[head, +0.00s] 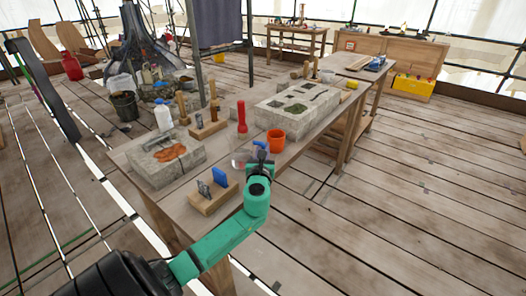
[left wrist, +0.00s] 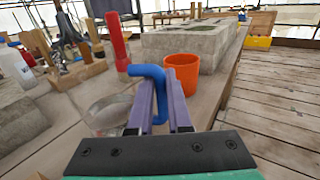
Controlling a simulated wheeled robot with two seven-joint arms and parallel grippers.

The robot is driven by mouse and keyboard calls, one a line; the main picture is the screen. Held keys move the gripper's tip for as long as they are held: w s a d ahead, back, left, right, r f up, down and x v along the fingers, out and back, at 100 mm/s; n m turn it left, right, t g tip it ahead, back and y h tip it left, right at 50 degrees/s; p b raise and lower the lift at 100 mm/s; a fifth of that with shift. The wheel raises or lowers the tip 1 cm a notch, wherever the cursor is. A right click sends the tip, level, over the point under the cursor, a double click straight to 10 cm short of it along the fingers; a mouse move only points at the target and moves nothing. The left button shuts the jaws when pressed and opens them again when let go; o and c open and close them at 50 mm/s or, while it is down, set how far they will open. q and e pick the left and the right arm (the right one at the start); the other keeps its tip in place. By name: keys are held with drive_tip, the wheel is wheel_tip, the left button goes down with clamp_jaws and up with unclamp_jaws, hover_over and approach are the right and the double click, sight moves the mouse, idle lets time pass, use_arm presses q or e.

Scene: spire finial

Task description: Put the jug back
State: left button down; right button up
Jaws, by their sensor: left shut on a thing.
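The jug is a clear vessel (left wrist: 108,112) with a bent blue handle (left wrist: 150,71). In the head view its faint clear body (head: 241,158) shows just left of my left gripper (head: 260,163), near the front edge of the workbench (head: 285,160). My left gripper, in the left wrist view (left wrist: 160,105), is shut on the blue handle, with its purple fingers on either side. The jug looks about upright. I cannot tell whether its base touches the bench top. My right gripper is not in view.
An orange cup (head: 276,140) stands just beyond the jug, with a red tool (head: 242,117) standing behind. A carved stone block (head: 298,106) lies further right. A wooden block (head: 213,194) holding small upright pieces and another stone block (head: 166,158) are to the left.

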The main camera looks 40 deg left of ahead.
use_arm(q)
drive_tip(key=c, duration=0.8)
unclamp_jaws()
drive_tip(key=shift+c, duration=0.2)
drive_tip(key=shift+r, duration=0.15)
drive_tip(key=v, duration=1.2)
drive_tip(key=shift+d, duration=0.1)
